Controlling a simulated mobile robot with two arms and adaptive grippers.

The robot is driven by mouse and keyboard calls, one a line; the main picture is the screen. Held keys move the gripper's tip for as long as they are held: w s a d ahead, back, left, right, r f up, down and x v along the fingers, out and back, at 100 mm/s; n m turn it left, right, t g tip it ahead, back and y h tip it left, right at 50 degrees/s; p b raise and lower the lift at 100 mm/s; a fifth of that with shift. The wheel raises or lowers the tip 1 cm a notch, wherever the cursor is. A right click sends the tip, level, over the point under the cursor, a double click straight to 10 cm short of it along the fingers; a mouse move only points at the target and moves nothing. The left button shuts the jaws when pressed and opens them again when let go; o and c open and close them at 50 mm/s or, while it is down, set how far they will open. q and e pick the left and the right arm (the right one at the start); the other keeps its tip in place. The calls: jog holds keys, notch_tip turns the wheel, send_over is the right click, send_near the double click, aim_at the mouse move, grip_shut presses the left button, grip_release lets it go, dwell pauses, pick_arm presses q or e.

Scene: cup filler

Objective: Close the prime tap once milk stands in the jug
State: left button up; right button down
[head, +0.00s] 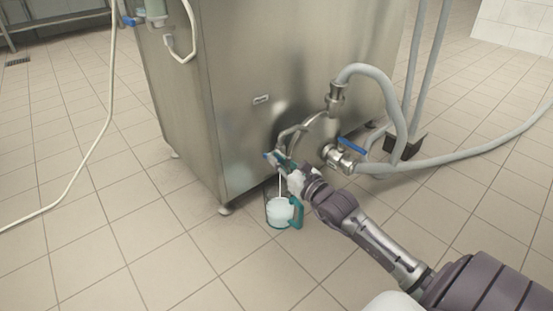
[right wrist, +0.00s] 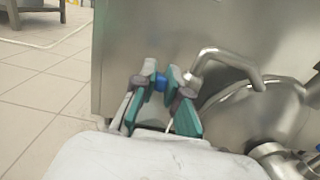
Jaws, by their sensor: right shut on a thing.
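The jug (head: 298,217), clear with a teal handle, stands on the floor below the prime tap. White milk (head: 279,209) stands in it, and a thin white stream falls into it from above. The prime tap's blue handle (right wrist: 160,82) lies between the teal fingertips of my right gripper (right wrist: 161,84) in the right wrist view. In the head view my right gripper (head: 276,158) is shut on that handle at the machine's lower front, above the jug. The tap's body is mostly hidden by the gripper. My left gripper is not in view.
The steel machine (head: 240,100) stands on short feet. To the right of my gripper are a pipe elbow, a valve with another blue lever (head: 352,146) and grey hoses (head: 395,100). A pale hose (head: 85,155) crosses the left floor. The tiled floor in front is clear.

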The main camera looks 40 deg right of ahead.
jog(key=shift+s+d+f+t, duration=0.1)
jog(key=shift+f+t, duration=0.3)
jog(key=shift+t, duration=0.55)
jog(key=shift+d+f+t, duration=0.1)
jog(key=shift+f+t, duration=0.3)
jog(key=shift+t, duration=0.55)
jog(key=c, duration=1.2)
grip_release()
jog(key=shift+a, duration=0.1)
jog(key=v, duration=1.2)
